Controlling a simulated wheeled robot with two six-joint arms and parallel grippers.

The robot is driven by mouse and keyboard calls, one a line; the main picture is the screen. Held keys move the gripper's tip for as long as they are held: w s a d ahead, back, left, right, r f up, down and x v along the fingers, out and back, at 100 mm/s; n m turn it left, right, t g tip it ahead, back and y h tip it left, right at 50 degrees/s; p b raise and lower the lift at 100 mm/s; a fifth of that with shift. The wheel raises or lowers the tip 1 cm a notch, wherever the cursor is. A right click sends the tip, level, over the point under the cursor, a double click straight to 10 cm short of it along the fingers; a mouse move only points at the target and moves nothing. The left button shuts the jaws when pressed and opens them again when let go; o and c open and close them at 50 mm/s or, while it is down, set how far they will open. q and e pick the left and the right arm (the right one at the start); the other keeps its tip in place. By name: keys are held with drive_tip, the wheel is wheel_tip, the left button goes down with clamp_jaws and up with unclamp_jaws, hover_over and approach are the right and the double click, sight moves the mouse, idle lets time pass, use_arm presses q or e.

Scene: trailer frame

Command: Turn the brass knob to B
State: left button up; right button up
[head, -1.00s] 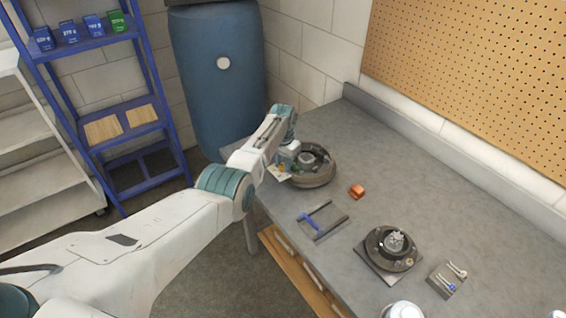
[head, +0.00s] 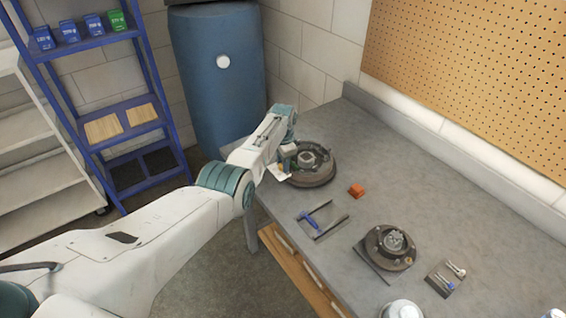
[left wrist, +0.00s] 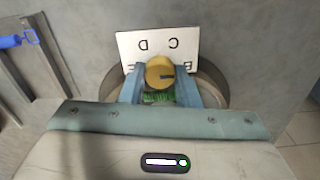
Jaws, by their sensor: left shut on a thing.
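The brass knob (left wrist: 159,73) sits between the two blue fingers of my left gripper (left wrist: 160,84), which is shut on it. A dark mark on the knob's face points to the right in the left wrist view. A white letter plate (left wrist: 158,45) lies behind the knob, its letters upside down. In the head view my left gripper (head: 286,163) is at the plate beside the far drum-like part (head: 312,178); the knob is hidden there. My right gripper is out of view.
A blue barrel (head: 218,85) and blue shelf (head: 125,105) stand beyond my arm.

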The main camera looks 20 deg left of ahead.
use_arm(q)
drive_tip(key=shift+w+r, duration=0.1)
drive_tip(key=shift+r, duration=0.05)
drive_tip(key=o, duration=1)
drive_tip(key=shift+r, duration=0.5)
wheel_tip(320, 180, up, 10)
drive_tip(key=shift+f+b, duration=0.15)
drive_tip(key=shift+b, duration=0.7)
